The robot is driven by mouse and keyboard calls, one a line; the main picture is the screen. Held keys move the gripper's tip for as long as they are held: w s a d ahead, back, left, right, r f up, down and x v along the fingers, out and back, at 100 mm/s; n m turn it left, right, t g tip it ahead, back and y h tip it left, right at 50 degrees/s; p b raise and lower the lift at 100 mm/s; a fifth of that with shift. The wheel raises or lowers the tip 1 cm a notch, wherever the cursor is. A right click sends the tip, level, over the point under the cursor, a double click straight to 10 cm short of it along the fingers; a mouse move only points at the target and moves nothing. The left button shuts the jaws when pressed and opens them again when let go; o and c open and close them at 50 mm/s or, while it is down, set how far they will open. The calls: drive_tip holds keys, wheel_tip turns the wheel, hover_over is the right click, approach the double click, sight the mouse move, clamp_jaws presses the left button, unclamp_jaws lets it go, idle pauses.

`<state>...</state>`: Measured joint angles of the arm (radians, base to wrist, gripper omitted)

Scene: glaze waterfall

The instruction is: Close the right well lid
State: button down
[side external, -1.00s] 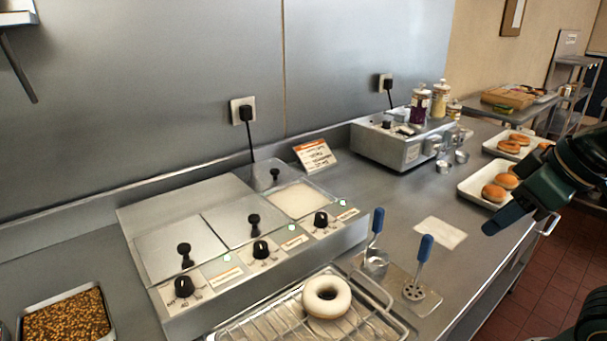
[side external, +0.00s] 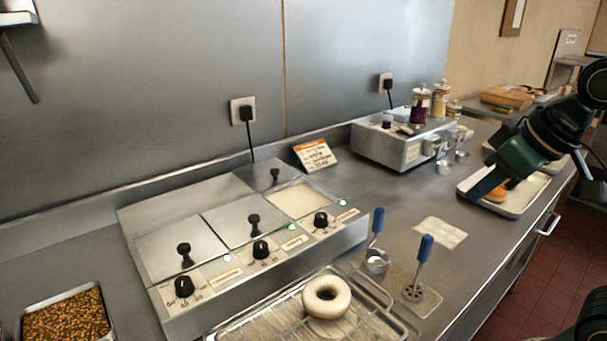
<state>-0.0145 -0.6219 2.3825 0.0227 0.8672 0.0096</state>
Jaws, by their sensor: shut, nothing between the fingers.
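The steel warmer (side external: 330,246) has three wells in a row. The left lid (side external: 160,254) and the middle lid (side external: 229,228) lie flat and shut, each with a black knob. The right well (side external: 297,201) is open and shows pale glaze. My gripper (side external: 480,190) is at the right of the view over the bun tray, well apart from the lid. It is shut and empty.
A white-glazed donut (side external: 327,297) sits on a wire rack in front of the warmer. Two blue-handled tools (side external: 421,262) stand right of it. A small sign (side external: 315,155) leans behind the right well. A second steel unit (side external: 400,142) with jars stands further back. Bare counter lies between.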

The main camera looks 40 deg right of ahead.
drive_tip(key=w+a+r+t, duration=0.1)
drive_tip(key=w+r, duration=0.1)
drive_tip(key=w, duration=1)
drive_tip(key=w+r, duration=0.3)
drive_tip(key=w, duration=0.9)
drive_tip(key=w+a+f, duration=0.1)
drive_tip(key=w+f, duration=0.2)
drive_tip(key=w, duration=0.4)
drive_tip(key=w+a+f+m+t, duration=0.1)
drive_tip(key=w+f, duration=0.3)
drive_tip(key=w, duration=0.4)
drive_tip(key=w+a+f+h, duration=0.1)
drive_tip(key=w+a+f, duration=0.1)
drive_tip(key=w, duration=0.5)
drive_tip(key=shift+w+a+f+m+t, duration=0.15)
drive_tip(key=shift+w+f+m+t, duration=0.2)
drive_tip(key=shift+f, duration=0.3)
hover_over(268, 172)
drive_tip(key=shift+w+f, duration=0.1)
drive_tip(key=shift+f, duration=3.6)
drive_tip(key=shift+s+a+f, duration=0.15)
drive_tip(key=shift+s, duration=0.85)
drive_tip(key=shift+s+a+f, duration=0.1)
drive_tip(key=shift+s+f, duration=0.05)
drive_tip(key=shift+s, duration=0.85)
